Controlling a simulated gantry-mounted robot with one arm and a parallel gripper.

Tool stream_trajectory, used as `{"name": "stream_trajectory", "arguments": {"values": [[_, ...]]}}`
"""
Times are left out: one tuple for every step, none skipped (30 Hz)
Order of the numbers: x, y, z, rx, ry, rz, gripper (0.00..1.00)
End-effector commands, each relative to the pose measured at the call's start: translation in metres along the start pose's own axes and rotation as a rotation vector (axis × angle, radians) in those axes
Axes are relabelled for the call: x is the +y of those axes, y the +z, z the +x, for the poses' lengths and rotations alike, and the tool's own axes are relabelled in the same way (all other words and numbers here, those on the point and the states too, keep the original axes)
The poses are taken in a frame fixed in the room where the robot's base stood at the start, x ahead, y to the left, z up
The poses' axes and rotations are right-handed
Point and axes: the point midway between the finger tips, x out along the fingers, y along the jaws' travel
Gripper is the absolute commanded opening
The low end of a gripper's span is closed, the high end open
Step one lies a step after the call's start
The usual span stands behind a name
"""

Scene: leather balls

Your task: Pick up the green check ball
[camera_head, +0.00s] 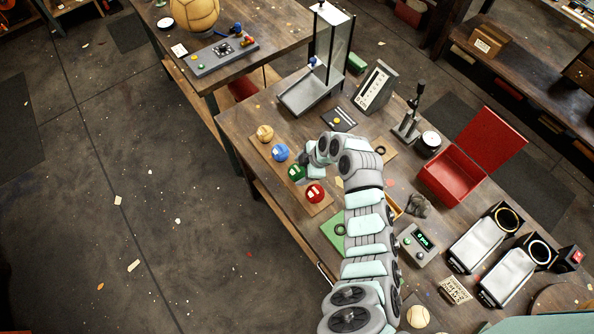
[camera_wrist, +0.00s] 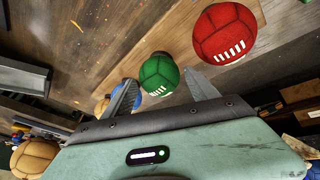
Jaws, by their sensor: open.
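The green ball (camera_head: 297,173) sits on a wooden board near the left edge of the workbench, between a blue ball (camera_head: 280,152) and a red ball (camera_head: 315,193). In the wrist view the green ball (camera_wrist: 159,75) shows white stitch marks and lies just beyond and between my two fingertips. My gripper (camera_wrist: 162,92) is open and empty, with a finger on each side of the green ball in that picture. In the head view my gripper (camera_head: 308,168) is right beside the green ball and covers part of its surroundings. I cannot tell whether a finger touches it.
A tan ball (camera_head: 265,133) sits at the far end of the row. The red ball (camera_wrist: 224,34) is close right of my fingers in the wrist view. A grey tray with a clear tower (camera_head: 305,98), a red open box (camera_head: 455,180) and a green mat (camera_head: 332,232) are on the bench.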

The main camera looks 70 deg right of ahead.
Motion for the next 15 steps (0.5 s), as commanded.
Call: {"name": "stream_trajectory", "arguments": {"values": [[0.001,-0.002,0.005,0.001,-0.002,0.000,0.68],[0.000,-0.002,0.008,0.000,-0.003,-0.001,0.68],[0.000,-0.001,0.014,0.001,-0.004,0.001,0.68],[0.000,-0.001,0.017,0.002,-0.005,0.002,0.68],[0.000,-0.001,0.020,0.001,-0.005,0.002,0.68],[0.000,-0.001,0.023,0.001,-0.003,0.002,0.68],[0.000,-0.001,0.025,0.000,-0.001,0.001,0.68],[0.001,-0.001,0.026,0.000,0.000,-0.001,0.68],[0.001,0.000,0.028,-0.001,0.001,-0.002,0.68],[0.001,0.000,0.028,-0.001,0.001,-0.002,0.68],[0.001,0.000,0.029,-0.001,0.001,-0.002,0.68],[0.001,0.000,0.029,-0.002,0.001,-0.002,0.68],[0.001,0.000,0.029,-0.002,0.001,-0.002,0.68],[0.001,0.000,0.029,-0.002,0.001,-0.002,0.68],[0.001,0.000,0.029,-0.002,0.001,-0.002,0.68]]}}
